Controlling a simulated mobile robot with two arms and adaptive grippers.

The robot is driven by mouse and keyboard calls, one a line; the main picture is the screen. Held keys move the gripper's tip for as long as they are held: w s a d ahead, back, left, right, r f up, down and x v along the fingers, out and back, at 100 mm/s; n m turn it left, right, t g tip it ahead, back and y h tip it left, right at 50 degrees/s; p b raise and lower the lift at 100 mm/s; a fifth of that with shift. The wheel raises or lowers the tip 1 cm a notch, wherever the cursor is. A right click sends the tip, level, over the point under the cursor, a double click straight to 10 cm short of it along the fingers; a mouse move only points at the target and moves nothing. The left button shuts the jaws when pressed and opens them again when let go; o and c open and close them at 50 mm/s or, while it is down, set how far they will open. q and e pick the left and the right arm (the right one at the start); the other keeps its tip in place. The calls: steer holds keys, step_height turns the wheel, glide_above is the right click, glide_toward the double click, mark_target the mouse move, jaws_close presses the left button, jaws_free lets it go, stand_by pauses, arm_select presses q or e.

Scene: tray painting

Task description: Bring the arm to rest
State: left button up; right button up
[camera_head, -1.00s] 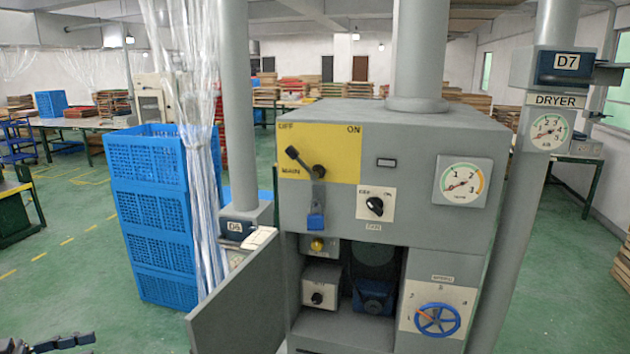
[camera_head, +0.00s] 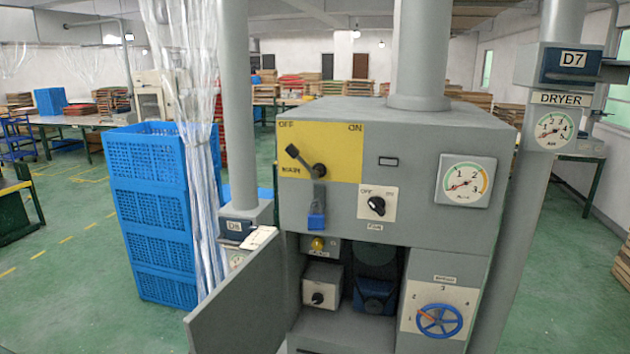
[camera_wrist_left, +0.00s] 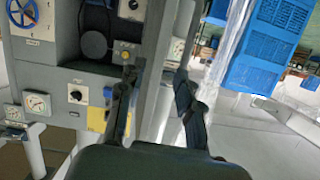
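My left gripper (camera_wrist_left: 154,80) shows in the left wrist view with its two dark fingers spread apart and nothing between them. It is clear of the grey machine, whose panel appears upside down behind the fingers. In the head view neither gripper is visible. The grey machine (camera_head: 455,140) stands at the centre right there. Its main lever (camera_head: 304,160) points up-left toward OFF, and a blue padlock-like piece (camera_head: 316,221) hangs below it. My right arm is in neither view.
The machine's grey door (camera_head: 238,305) stands open at its lower left. A stack of blue crates (camera_head: 150,215) and a clear plastic curtain (camera_head: 195,150) stand left of it. A blue handwheel (camera_head: 439,321) is at lower right. Green floor (camera_head: 65,300) at front left is free.

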arm_select(q)
steer(key=s+d+f+n+g+y, duration=0.15)
steer(key=s+g, duration=0.25)
steer(key=s, duration=0.5)
steer(key=s+d+f+g+y, duration=0.1)
steer(key=s+d+f+g, duration=0.15)
steer(key=s, duration=0.55)
steer(key=s+d+f+n+g+y, duration=0.15)
steer(key=s+g, duration=0.25)
steer(key=s, duration=0.5)
step_height(320, 180, down, 31)
steer(key=m+g+b, duration=0.1)
steer(key=g+b, duration=0.1)
steer(key=b, duration=0.4)
steer(key=s+a+f+b, duration=0.2)
steer(key=s+f+b, duration=0.2)
steer(key=s+f, duration=1.3)
step_height(320, 180, down, 4)
steer(key=shift+s+a+r+g, duration=0.1)
steer(key=shift+s+a+g, duration=0.2)
steer(key=shift+s+g, duration=0.05)
